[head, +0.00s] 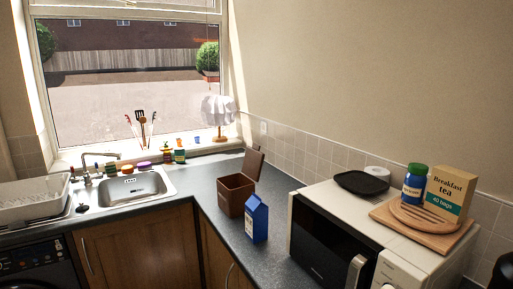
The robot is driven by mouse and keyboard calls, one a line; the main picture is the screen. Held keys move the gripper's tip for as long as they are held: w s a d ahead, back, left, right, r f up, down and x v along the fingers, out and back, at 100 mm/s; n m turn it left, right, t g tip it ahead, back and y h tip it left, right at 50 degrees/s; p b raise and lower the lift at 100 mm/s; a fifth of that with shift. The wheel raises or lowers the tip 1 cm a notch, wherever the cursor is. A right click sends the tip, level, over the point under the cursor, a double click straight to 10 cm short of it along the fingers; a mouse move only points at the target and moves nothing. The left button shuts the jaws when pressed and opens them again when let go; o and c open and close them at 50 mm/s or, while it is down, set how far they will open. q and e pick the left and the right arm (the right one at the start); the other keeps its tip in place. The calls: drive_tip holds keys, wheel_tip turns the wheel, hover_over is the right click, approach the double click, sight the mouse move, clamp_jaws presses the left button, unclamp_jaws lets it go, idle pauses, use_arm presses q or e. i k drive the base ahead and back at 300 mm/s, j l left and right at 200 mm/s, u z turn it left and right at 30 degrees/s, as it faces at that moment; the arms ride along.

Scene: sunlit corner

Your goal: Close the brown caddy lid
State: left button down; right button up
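The brown caddy (236,195) stands on the dark countertop in the corner, left of the microwave. Its lid (253,164) is open, standing up and tilted back at the caddy's right rear side. The caddy's inside is dark, and I cannot make out any contents. My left gripper is not in view. A dark piece at the lower right edge (504,272) looks like part of my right gripper. It is cut off by the frame, so its fingers cannot be made out. It is far from the caddy.
A blue carton (256,219) stands just in front of the caddy, close to it. The white microwave (337,232) is to the right, with a board (450,240), jar and tea box on top. The sink (137,187) is left. Counter behind the caddy is clear.

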sight(253, 159)
drive_tip(key=i+j+z, duration=0.1)
drive_tip(key=z, duration=0.7)
drive_tip(key=i+j+z, duration=0.2)
drive_tip(key=j+z, duration=0.15)
drive_tip(key=j, duration=0.3)
drive_tip(key=i+j+z, duration=0.1)
drive_tip(key=j+z, duration=0.25)
drive_tip(key=j, duration=0.3)
drive_tip(key=j+z, duration=0.35)
drive_tip(key=j, duration=0.35)
